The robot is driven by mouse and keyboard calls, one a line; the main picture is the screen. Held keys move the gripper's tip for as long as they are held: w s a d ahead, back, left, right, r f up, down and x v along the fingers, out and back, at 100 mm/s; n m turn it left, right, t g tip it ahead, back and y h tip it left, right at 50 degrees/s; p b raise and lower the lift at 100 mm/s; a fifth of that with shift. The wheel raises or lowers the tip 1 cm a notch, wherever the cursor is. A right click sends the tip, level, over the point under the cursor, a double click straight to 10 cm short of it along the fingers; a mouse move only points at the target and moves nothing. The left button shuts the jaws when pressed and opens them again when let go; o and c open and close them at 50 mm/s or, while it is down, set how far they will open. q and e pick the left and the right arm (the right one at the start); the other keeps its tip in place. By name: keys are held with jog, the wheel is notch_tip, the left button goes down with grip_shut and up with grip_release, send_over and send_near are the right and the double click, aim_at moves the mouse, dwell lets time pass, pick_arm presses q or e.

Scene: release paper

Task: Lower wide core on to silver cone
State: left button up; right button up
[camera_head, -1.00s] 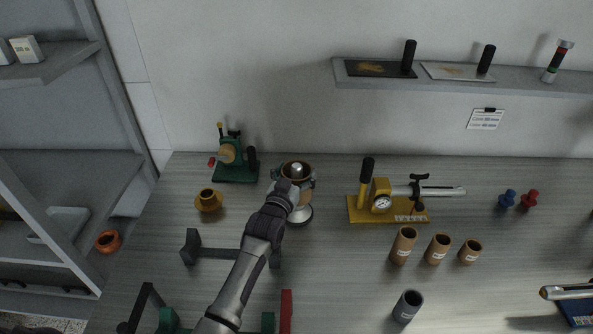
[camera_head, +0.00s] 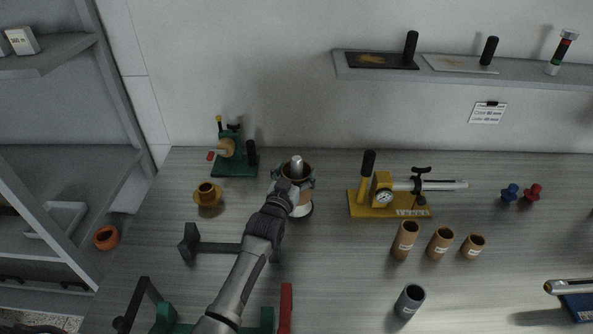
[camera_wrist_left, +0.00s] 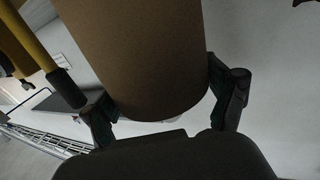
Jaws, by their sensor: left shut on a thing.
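The wide core (camera_head: 306,178) is a brown cardboard tube, upright or nearly so, in the head view. The silver cone (camera_head: 296,165) sticks up through its open top, so the core is around the cone. A pale base (camera_head: 304,209) shows just below the core. My left gripper (camera_head: 293,184) is shut on the core from the near side, and its wrist hides part of the core and base. In the left wrist view the core (camera_wrist_left: 140,50) fills the space between the fingers of my left gripper (camera_wrist_left: 165,105). Whether the core touches the base is hidden. My right gripper is out of view.
A green stand (camera_head: 233,160) and an ochre flanged piece (camera_head: 207,195) stand to the left. A yellow gauge fixture (camera_head: 372,205) stands to the right. Several brown cores (camera_head: 405,240) and a grey core (camera_head: 409,301) stand nearer. A dark bracket (camera_head: 215,246) lies left of my arm.

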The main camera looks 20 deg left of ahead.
pick_arm(q)
jog(key=shift+f+b, duration=0.65)
jog(key=shift+f, duration=0.25)
jog(key=o, duration=1)
jog(key=shift+f, duration=0.15)
jog(key=shift+s+f, duration=0.4)
jog(key=s, duration=0.7)
jog(key=s+r, duration=0.1)
jog(key=s, duration=0.3)
jog(key=shift+a+r, duration=0.1)
jog(key=shift+a, duration=0.1)
